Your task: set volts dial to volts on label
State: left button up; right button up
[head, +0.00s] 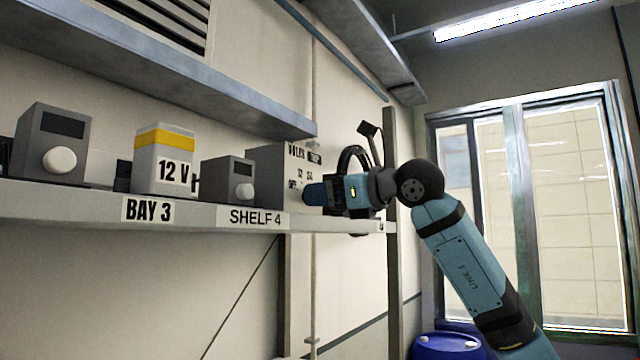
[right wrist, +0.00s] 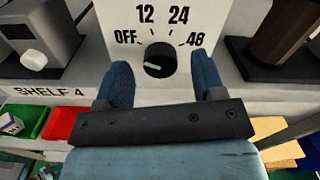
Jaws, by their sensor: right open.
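The volts dial (right wrist: 158,60) is a dark round knob on a white panel (right wrist: 207,12) marked OFF, 12, 24 and 48. Its pale pointer lies nearly level, its left end on the OFF side. My right gripper (right wrist: 161,75) is open, its two blue fingers on either side of the dial in the picture; I cannot tell whether they touch it. In the head view my right gripper (head: 318,194) is at the panel (head: 300,172) and hides the dial. A white box with a yellow band (head: 166,160) carries the label "12 V" (head: 173,172). My left gripper is not in view.
The shelf edge (head: 200,213) runs below the panel, with signs BAY 3 and SHELF 4. Grey boxes with white knobs (head: 60,160) (head: 243,192) stand left of the panel. A dark brown object (right wrist: 285,35) is close on its right. An upper shelf (head: 150,65) is overhead.

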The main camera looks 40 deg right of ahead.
jog(key=shift+w+a, duration=0.25)
jog(key=shift+w, duration=0.35)
jog(key=shift+c, duration=1.1)
jog(key=c, duration=0.7)
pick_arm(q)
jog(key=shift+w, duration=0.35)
